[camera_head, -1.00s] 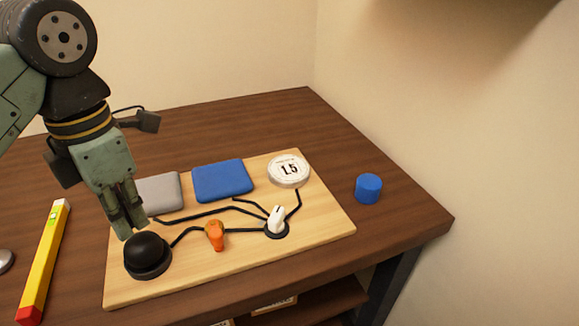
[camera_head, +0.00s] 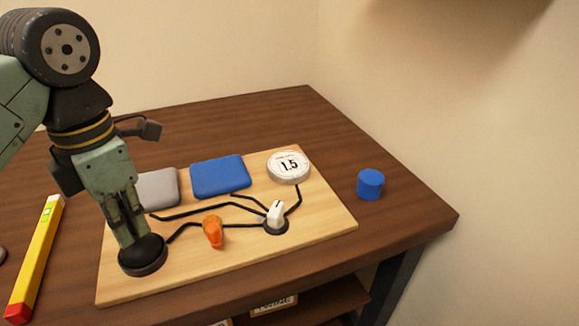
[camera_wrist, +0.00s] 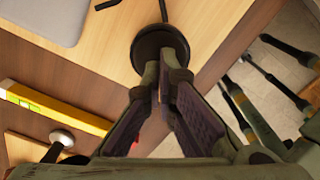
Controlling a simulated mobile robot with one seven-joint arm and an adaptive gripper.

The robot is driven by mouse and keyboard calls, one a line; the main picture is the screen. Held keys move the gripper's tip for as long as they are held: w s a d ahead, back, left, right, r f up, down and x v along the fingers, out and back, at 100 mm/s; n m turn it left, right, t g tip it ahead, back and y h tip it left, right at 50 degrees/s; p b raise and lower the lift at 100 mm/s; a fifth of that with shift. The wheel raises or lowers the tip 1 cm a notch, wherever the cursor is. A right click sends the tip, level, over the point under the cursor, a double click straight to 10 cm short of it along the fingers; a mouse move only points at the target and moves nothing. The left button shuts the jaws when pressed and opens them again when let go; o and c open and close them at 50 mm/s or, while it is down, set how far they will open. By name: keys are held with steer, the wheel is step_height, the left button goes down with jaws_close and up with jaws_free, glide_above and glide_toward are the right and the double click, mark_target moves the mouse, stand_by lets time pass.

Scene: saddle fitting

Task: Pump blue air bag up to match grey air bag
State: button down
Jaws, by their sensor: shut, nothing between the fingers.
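The blue air bag (camera_head: 220,177) lies at the back middle of a wooden board (camera_head: 310,235). The grey air bag (camera_head: 157,189) lies left of it, partly behind my gripper. Both look like low cushions; I cannot compare their heights exactly. A round gauge (camera_head: 289,167) reads 1.5. A white selector knob (camera_head: 275,211) and an orange lever (camera_head: 212,231) sit along the black hoses. My gripper (camera_head: 133,240) is shut and points down onto the black pump bulb (camera_head: 152,248), which looks squashed. The wrist view shows the fingertips (camera_wrist: 164,72) against the round black pump (camera_wrist: 160,37).
A blue cylinder (camera_head: 370,184) stands on the table (camera_head: 370,150) right of the board. A yellow spirit level (camera_head: 36,262) lies on the left. The table behind the board is clear. Several dark-handled tools (camera_wrist: 285,45) show lower down in the wrist view.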

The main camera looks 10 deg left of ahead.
steer(key=shift+f+b, duration=0.4)
steer(key=shift+f, duration=0.3)
steer(key=shift+r+p, duration=1.65)
steer(key=shift+r, duration=0.4)
step_height(320, 180, up, 5)
steer(key=p, duration=0.4)
steer(key=shift+s, duration=0.1)
